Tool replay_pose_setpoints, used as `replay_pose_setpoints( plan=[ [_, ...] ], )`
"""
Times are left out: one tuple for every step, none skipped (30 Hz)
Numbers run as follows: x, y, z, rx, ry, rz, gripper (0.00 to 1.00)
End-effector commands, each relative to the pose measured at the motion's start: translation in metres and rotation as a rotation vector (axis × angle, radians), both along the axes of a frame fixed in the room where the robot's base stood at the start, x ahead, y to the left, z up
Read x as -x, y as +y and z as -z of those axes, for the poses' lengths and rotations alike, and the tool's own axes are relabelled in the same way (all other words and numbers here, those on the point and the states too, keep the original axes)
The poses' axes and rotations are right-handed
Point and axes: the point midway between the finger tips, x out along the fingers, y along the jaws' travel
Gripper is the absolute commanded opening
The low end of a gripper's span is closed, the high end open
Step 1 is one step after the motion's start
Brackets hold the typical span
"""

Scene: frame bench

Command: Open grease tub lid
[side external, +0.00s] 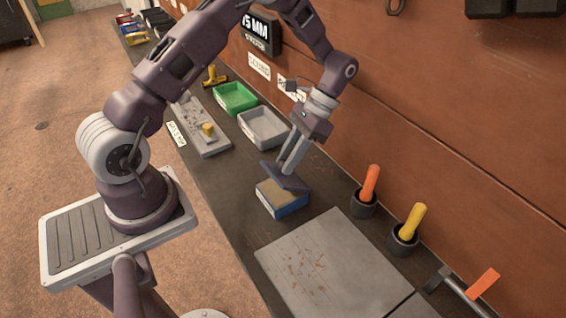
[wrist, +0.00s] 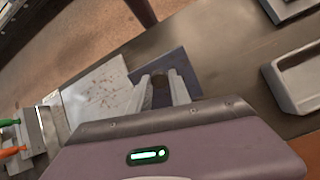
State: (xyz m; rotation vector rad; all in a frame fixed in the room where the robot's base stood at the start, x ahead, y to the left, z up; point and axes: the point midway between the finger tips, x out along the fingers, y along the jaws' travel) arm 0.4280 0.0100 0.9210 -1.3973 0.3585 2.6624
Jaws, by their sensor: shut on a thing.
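The grease tub (side external: 283,199) is a small blue box on the dark bench, with tan grease showing inside. Its dark blue lid (side external: 285,177) is tilted up over the tub's far side, leaving the near side open. My gripper (side external: 290,170) is at the raised lid, its fingers reaching down to it and shut on it. In the wrist view the lid (wrist: 184,62) lies behind and between the fingers, with a dark round spot there. In that view the lid and the fingers hide most of the tub.
A grey stained plate (side external: 325,262) lies just in front of the tub. Orange-handled (side external: 370,183) and yellow-handled (side external: 413,222) tools stand in dark cups to the right. A grey tray (side external: 263,128) and a green tray (side external: 235,98) sit behind, along the wall.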

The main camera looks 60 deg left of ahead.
Motion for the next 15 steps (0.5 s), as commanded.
replay_pose_setpoints(
  plan=[
    [-0.0021,-0.0008,0.0004,0.001,0.017,0.000,0.00],
    [-0.0029,-0.0007,0.0000,0.001,0.028,0.000,0.00],
    [-0.0040,-0.0007,-0.0006,0.001,0.041,0.000,0.00],
    [-0.0045,-0.0006,-0.0009,0.001,0.049,0.000,0.00],
    [-0.0050,-0.0006,-0.0009,0.000,0.057,0.000,0.00],
    [-0.0057,-0.0006,-0.0013,0.000,0.065,0.000,0.00],
    [-0.0061,-0.0006,-0.0014,0.000,0.069,0.001,0.00],
    [-0.0063,-0.0006,-0.0017,0.000,0.074,0.001,0.00],
    [-0.0066,-0.0005,-0.0020,0.001,0.079,0.000,0.00],
    [-0.0069,-0.0004,-0.0020,0.001,0.082,0.000,0.00],
    [-0.0071,-0.0004,-0.0020,0.001,0.083,0.000,0.00],
    [-0.0071,-0.0004,-0.0021,0.001,0.085,0.000,0.00],
    [-0.0071,-0.0004,-0.0020,0.001,0.086,0.000,0.00],
    [-0.0071,-0.0004,-0.0020,0.001,0.087,0.000,0.00],
    [-0.0070,-0.0003,-0.0021,0.001,0.087,0.000,0.00]
  ],
)
